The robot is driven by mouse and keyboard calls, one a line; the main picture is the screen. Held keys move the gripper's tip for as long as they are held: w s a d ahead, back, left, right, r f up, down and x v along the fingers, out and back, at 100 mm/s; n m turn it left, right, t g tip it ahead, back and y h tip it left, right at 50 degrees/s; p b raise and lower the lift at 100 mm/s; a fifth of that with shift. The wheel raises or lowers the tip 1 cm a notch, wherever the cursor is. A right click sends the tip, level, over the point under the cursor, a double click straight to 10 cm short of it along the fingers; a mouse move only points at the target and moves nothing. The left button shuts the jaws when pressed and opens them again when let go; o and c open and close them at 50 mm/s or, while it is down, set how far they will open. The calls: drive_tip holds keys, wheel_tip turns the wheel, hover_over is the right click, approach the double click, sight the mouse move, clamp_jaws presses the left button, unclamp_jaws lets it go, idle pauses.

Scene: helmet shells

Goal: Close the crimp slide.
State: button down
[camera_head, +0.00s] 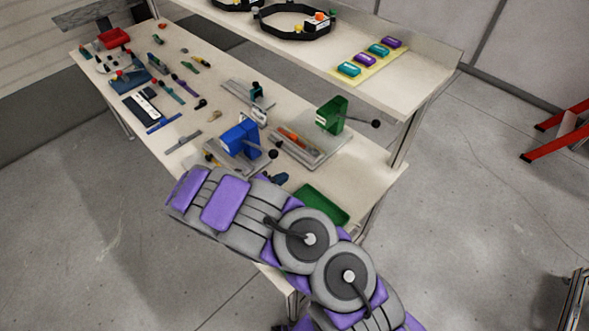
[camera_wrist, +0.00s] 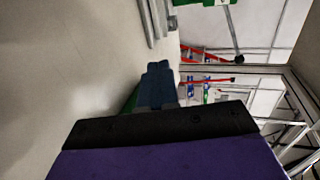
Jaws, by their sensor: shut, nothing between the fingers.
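A blue block-shaped fixture (camera_head: 240,140) with a dark ball-ended lever stands on a grey base on the bench. A green fixture (camera_head: 332,115) with a black ball lever stands on a grey base to its right. I cannot tell which part is the crimp slide or how far it is open. In the wrist view, grey base edges (camera_wrist: 152,22) and a black ball (camera_wrist: 239,58) show ahead. My gripper (camera_wrist: 160,72) is shut and empty, its dark blue fingers together, apart from the bases. Its contact with the bench is unclear.
A green tray (camera_head: 322,205) lies at the bench's near right end, partly behind my arm. Small tools and a red bin (camera_head: 114,37) cover the left bench. A raised shelf (camera_head: 400,88) holds small coloured blocks. A red ladder (camera_head: 560,130) stands right.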

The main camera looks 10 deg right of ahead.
drive_tip(key=b, duration=0.4)
approach(316, 156)
drive_tip(key=w+d+f, duration=0.2)
drive_tip(key=d+f, duration=0.1)
drive_tip(key=shift+w+d, duration=0.2)
drive_tip(key=shift+w, duration=0.1)
drive_tip(key=shift+w+d+r, duration=0.1)
drive_tip(key=shift+w+d, duration=0.1)
drive_tip(key=shift+d, duration=0.05)
drive_tip(key=shift+w+d+p, duration=0.25)
drive_tip(key=shift+w+d, duration=0.45)
drive_tip(key=shift+d, duration=0.3)
drive_tip(key=shift+w+d+p, duration=0.25)
drive_tip(key=shift+w+d, duration=0.4)
drive_tip(key=shift+d, duration=0.3)
